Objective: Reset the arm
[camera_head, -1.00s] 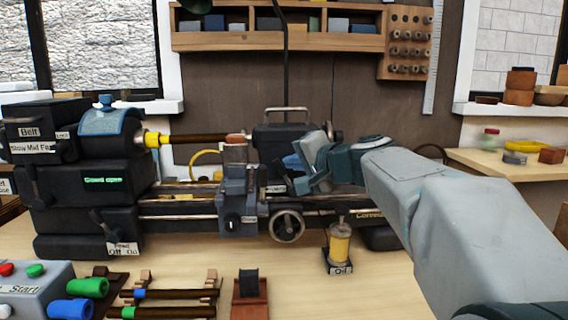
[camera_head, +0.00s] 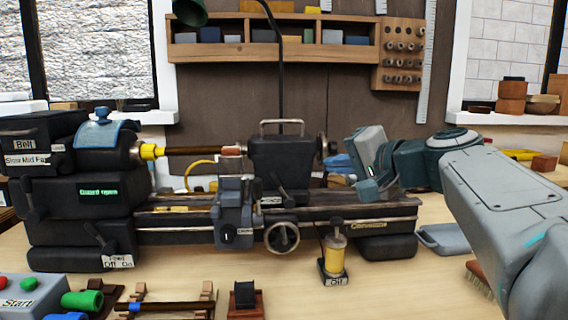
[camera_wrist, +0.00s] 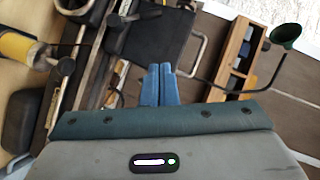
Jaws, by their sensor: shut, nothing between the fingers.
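My arm reaches in from the right in the head view, with my gripper (camera_head: 366,188) at the right end of the lathe, in front of its bed. In the wrist view the two blue fingers of my gripper (camera_wrist: 160,75) lie together, shut, with nothing between them. The black lathe (camera_head: 285,160) stands on the bench behind and to the left of my gripper. A brown rod (camera_head: 195,151) sits in its yellow-ended chuck (camera_head: 150,151). The wrist view shows the lathe tilted on its side.
A yellow oil bottle (camera_head: 335,255) stands in front of the lathe. A grey tray (camera_head: 443,238) and a brush (camera_head: 478,275) lie under my arm. A rack with dark rods (camera_head: 170,307) and a start box (camera_head: 30,295) are at the front left. A wooden shelf (camera_head: 270,52) hangs on the wall.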

